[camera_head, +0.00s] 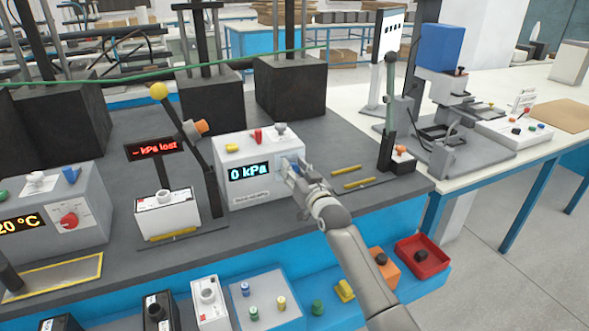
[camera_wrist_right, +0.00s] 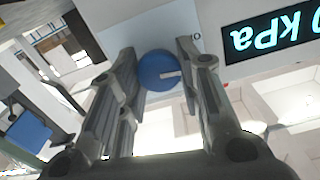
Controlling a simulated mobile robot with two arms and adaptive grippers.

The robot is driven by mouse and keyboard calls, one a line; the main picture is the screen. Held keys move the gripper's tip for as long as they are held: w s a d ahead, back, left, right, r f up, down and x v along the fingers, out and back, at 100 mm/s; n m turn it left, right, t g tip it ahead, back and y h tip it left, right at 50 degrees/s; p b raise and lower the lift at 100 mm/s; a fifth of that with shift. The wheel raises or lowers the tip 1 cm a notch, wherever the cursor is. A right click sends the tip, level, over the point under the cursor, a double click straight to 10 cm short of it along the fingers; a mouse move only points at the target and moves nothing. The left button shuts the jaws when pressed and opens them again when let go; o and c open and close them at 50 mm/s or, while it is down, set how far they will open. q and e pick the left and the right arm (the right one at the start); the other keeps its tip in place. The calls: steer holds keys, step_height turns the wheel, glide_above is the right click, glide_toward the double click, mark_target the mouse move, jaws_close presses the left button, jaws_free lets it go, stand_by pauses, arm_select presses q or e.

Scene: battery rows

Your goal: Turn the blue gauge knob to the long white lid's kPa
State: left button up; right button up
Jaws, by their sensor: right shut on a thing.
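The gauge is a pale box (camera_head: 232,197) in the middle of the bench, and its cyan display (camera_head: 250,171) reads "0 kPa". In the wrist view the display (camera_wrist_right: 270,36) appears upside down. The blue gauge knob (camera_wrist_right: 155,72) is round with a white pointer mark and sits on the gauge's front face. My right gripper (camera_head: 293,170) is at that face and hides most of the knob in the head view. In the wrist view my right gripper's fingers (camera_wrist_right: 158,70) are on either side of the knob, shut on it. My left gripper is not in view. I cannot identify the long white lid or read its kPa.
A temperature box with a red knob (camera_head: 69,219) is further left. A red tray (camera_head: 422,257) lies below at right.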

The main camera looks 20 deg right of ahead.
steer(key=m+p, duration=0.1)
steer(key=m, duration=0.2)
steer(key=shift+r+m, duration=0.1)
steer(key=shift+m, duration=0.2)
steer(key=m+p, duration=0.1)
steer(key=m, duration=0.3)
steer(key=shift+d+m, duration=0.1)
steer(key=shift+m, duration=0.2)
steer(key=m, duration=0.2)
steer(key=m+p, duration=0.1)
steer(key=m, duration=0.2)
steer(key=shift+f+m, duration=0.2)
steer(key=shift+m, duration=0.1)
steer(key=m+p, duration=0.1)
steer(key=m, duration=0.3)
steer(key=shift+f+m+p, duration=0.15)
steer(key=shift+m+p, duration=1.2)
steer(key=shift+m, duration=2.8)
steer(key=shift+f+m+p, duration=0.15)
steer(key=shift+m+p, duration=1.15)
steer(key=shift+m, duration=2.85)
steer(key=shift+a, duration=0.2)
